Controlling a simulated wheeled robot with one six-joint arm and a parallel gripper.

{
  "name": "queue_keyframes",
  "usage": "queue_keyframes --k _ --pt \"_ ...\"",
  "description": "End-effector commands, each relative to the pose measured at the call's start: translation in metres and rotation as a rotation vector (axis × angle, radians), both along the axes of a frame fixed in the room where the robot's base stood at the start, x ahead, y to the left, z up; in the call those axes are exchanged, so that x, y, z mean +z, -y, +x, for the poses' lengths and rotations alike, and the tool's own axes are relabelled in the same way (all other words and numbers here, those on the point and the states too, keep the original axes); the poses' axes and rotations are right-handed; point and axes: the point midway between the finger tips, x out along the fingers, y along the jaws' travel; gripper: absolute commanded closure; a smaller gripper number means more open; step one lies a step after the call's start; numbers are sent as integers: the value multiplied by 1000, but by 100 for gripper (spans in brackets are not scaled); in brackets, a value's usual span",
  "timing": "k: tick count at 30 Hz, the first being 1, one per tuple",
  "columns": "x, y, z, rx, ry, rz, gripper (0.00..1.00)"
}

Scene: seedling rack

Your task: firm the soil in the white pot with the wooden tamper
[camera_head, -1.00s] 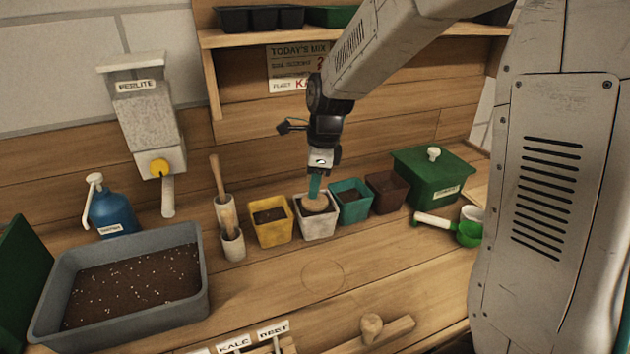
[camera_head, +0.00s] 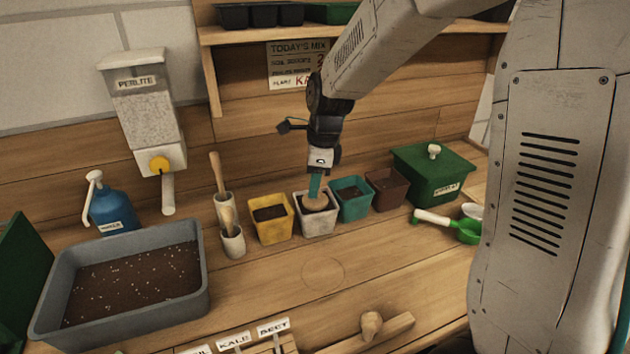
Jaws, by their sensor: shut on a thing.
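The white pot (camera_head: 317,225) stands upright on the bench in a row of pots, between the yellow pot and the teal one. My gripper (camera_head: 315,188), with teal fingers, points down over it and is shut on the wooden tamper (camera_head: 317,203). The tamper's round wooden head is inside the pot's mouth, at about rim level, and hides most of the soil. The fingers cover its handle. I cannot tell how hard the head presses on the soil.
Close by stand the yellow pot (camera_head: 270,229), teal pot (camera_head: 352,211) and brown pot (camera_head: 384,200). Two pale cups with wooden-handled tools (camera_head: 232,243) stand left. A grey soil tub (camera_head: 185,310) is front left. A green scoop (camera_head: 465,231) lies right.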

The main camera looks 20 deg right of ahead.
Motion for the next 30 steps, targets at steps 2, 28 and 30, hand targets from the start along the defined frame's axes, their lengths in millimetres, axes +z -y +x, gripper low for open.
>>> queue_keyframes --k 2,28,30 --pt "0 0 0 0 1 0 88" --pt "-10 0 0 0 1 0 88" --pt "-10 0 0 0 1 1 88"
